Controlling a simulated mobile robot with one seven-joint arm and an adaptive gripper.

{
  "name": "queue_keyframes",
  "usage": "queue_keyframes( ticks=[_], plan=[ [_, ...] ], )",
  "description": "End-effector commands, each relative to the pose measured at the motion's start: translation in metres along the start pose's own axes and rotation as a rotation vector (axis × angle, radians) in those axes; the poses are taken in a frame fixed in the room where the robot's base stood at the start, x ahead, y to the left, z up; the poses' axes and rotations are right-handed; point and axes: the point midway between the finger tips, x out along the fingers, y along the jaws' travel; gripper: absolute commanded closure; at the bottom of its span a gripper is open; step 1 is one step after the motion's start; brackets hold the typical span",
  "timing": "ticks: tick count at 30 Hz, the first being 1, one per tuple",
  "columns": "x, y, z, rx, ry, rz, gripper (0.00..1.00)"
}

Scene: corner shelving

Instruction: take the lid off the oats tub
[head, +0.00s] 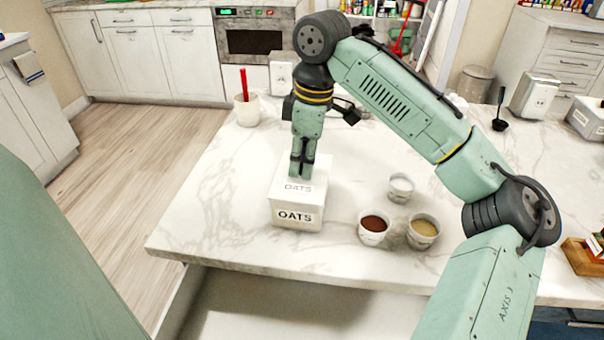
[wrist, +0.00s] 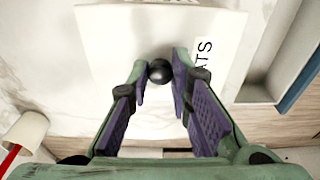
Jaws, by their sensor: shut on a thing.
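The oats tub (head: 284,223) is a white box with an OATS label on its front, standing on the marble counter near its front edge. Its white lid (head: 312,186), also marked OATS, shows on top of the tub and fills much of the wrist view (wrist: 115,45). My gripper (head: 300,174) points straight down at the lid. In the wrist view my gripper's fingers (wrist: 160,75) are shut on the lid's round black knob (wrist: 160,71). I cannot tell whether there is a gap between lid and tub.
Three small cups stand right of the tub: a white one (head: 401,187), one with dark brown contents (head: 374,228), and one with tan contents (head: 423,231). A white pot (head: 247,110) with a red stick stands behind left. The counter left of the tub is clear.

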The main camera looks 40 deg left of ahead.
Motion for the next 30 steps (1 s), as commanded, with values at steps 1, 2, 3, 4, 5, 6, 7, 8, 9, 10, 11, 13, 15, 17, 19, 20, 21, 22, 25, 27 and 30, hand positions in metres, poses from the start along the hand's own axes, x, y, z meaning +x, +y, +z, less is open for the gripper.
queue_keyframes(
  ticks=[1,2,3,4,5,6,7,8,9,10,11,13,15,17,19,20,21,22,25,27,30],
  plan=[
    [0.0,0.0,0.0,0.0,0.0,0.0,0.9],
    [0.0,0.0,0.0,0.0,0.0,0.0,0.92],
    [0.0,0.0,0.0,0.0,0.0,0.0,0.95],
    [0.0,0.0,0.0,0.0,0.0,0.0,0.97],
    [0.0,0.0,0.0,0.0,0.0,0.0,0.99],
    [0.0,0.0,0.0,0.0,0.0,0.0,1.0],
    [0.0,0.0,0.0,0.0,0.0,0.0,1.0],
    [0.0,0.0,0.0,0.0,0.0,0.0,1.0],
    [0.0,0.0,0.0,0.0,0.0,0.0,1.0],
    [0.0,0.0,0.0,0.0,0.0,0.0,1.0],
    [0.0,0.0,0.0,0.0,0.0,0.0,1.0],
    [0.0,0.0,0.0,0.0,0.0,0.0,1.0],
    [0.0,0.0,0.0,0.0,0.0,0.0,1.0],
    [-0.001,0.0,0.0,0.0,0.0,0.001,1.0],
    [-0.003,0.0,-0.001,0.0,0.001,0.001,1.0],
    [-0.005,0.0,-0.001,0.0,0.001,0.001,1.0],
    [-0.007,0.0,-0.001,0.0,0.001,0.002,1.0],
    [-0.01,0.0,-0.002,0.0,0.0,0.002,1.0],
    [-0.023,0.001,-0.003,0.0,0.001,0.003,1.0],
    [-0.036,0.0,-0.005,-0.001,0.0,0.002,1.0],
    [-0.061,0.001,-0.008,0.0,-0.001,0.005,1.0]
  ],
)
